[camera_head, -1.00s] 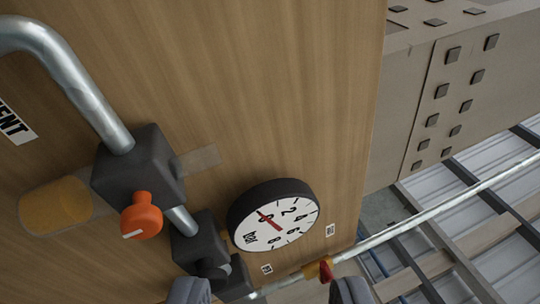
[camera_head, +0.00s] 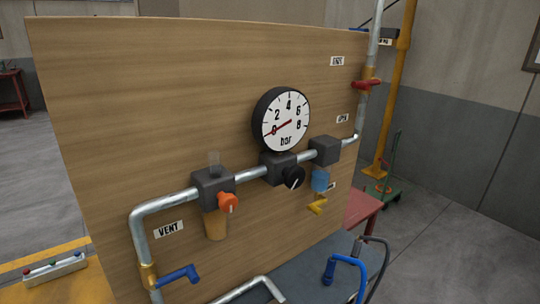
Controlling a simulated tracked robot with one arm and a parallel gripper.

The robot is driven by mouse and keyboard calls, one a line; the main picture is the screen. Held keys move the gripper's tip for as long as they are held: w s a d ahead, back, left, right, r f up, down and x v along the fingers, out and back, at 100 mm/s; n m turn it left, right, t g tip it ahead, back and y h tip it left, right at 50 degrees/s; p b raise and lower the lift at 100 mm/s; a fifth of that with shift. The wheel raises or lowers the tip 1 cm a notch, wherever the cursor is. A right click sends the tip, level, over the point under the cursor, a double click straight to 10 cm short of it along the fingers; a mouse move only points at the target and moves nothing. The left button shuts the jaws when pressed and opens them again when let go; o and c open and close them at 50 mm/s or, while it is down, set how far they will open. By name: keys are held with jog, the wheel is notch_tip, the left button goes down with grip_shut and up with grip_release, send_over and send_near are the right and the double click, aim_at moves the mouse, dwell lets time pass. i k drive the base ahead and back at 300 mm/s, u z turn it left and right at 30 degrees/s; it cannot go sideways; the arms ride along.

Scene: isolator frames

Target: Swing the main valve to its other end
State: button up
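A red valve handle (camera_head: 366,84) sits on a brass fitting on the upright pipe (camera_head: 374,40) at the board's upper right. The handle lies roughly level, across the pipe. The small label nearest it (camera_head: 337,61) is too small to read, so I cannot confirm which valve is the main one. A blue handle (camera_head: 180,274) on the lower left pipe sticks out to the right, below the VENT label (camera_head: 169,229). A small yellow handle (camera_head: 317,206) hangs under a blue bowl. My gripper is outside the picture.
A pressure gauge (camera_head: 282,119) stands out from the wooden board (camera_head: 110,110), its red needle near 0. Below it are an orange knob (camera_head: 228,202) and a black knob (camera_head: 294,177). Blue hose (camera_head: 375,268) curves at lower right.

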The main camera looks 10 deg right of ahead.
aim_at(362, 86)
jog(key=u, duration=1.6)
jog(key=k, duration=1.2)
jog(key=z, duration=1.4)
jog(key=i, duration=1.45)
